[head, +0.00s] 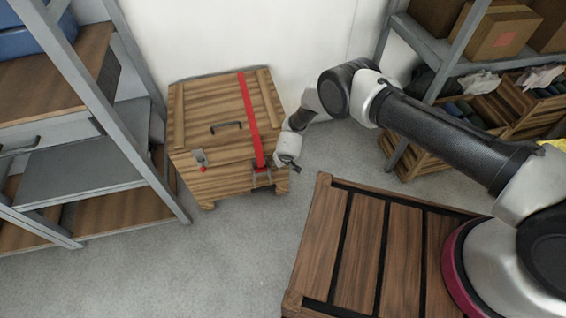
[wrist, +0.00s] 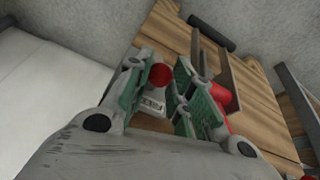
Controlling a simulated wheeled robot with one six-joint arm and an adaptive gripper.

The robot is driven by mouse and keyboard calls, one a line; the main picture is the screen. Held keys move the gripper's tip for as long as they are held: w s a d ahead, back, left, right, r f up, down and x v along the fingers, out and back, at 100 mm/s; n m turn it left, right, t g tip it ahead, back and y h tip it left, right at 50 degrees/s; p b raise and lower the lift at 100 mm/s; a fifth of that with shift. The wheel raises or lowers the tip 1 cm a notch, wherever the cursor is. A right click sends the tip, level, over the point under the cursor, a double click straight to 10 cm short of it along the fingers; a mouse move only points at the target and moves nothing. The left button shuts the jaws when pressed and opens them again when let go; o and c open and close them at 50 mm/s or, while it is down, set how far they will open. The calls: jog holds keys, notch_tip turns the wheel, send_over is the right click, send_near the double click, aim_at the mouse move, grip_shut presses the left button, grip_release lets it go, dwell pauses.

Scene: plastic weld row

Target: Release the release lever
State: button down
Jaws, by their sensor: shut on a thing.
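A wooden crate (head: 215,150) stands against the wall, with a red strap (head: 249,110) over its lid and down its front. The strap runs to a metal ratchet buckle (head: 262,178) at the crate's front right. My gripper (head: 280,163) is at the buckle's right side. In the wrist view its green-padded fingers (wrist: 161,95) are on either side of the release lever's red ball knob (wrist: 160,75), shut on the lever. The buckle's metal frame and dark handle bar (wrist: 212,33) show just beyond the right finger. The lever's lower part is hidden.
A grey shelf rack (head: 130,150) stands left, and another with boxes (head: 470,65) right. A slatted wooden platform (head: 375,250) is at front right. The floor before the crate is clear.

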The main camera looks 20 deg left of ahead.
jog(key=shift+s+a+f+n+t+h, duration=0.1)
jog(key=shift+s+a+n+t+h, duration=0.15)
jog(key=shift+a+t+h, duration=0.4)
jog(key=shift+s+a+f+n+t+h, duration=0.15)
jog(key=shift+s+a+t+h, duration=0.15)
jog(key=shift+h, duration=0.55)
jog(key=c, duration=1.2)
grip_release()
jog(key=shift+c, duration=0.2)
jog(key=v, duration=0.8)
jog(key=shift+o, duration=0.2)
